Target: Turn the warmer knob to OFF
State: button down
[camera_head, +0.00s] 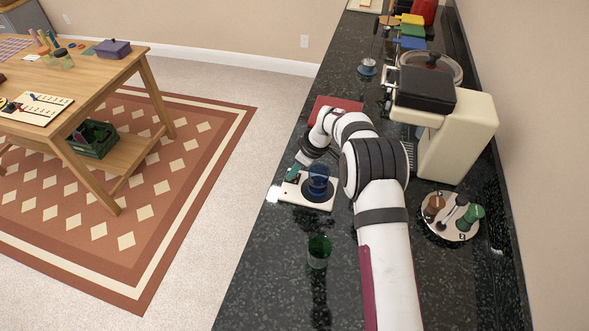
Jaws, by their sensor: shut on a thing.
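The warmer (290,194) is a flat cream plate near the counter's left edge, with a dark round hotplate on it. A clear blue cup (318,180) stands on the hotplate. My gripper (295,170) reaches down over the back left corner of the warmer, left of the blue cup. A small teal piece, which looks like the warmer knob (291,174), shows at my fingertips, and my gripper is shut on it. The knob's markings and pointing direction are hidden or too small to read.
A green glass (318,252) stands in front of the warmer. A cream coffee machine (458,138) stands right of my arm, with a round tray (436,229) of tools before it. A red mat or box (338,104) lies behind my wrist. The counter's left edge is close.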

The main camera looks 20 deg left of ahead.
jog(key=shift+d, duration=0.1)
jog(key=c, duration=0.7)
grip_release()
jog(key=shift+c, duration=0.2)
jog(key=v, duration=1.5)
jog(key=shift+r, duration=0.35)
jog(key=shift+d, duration=0.1)
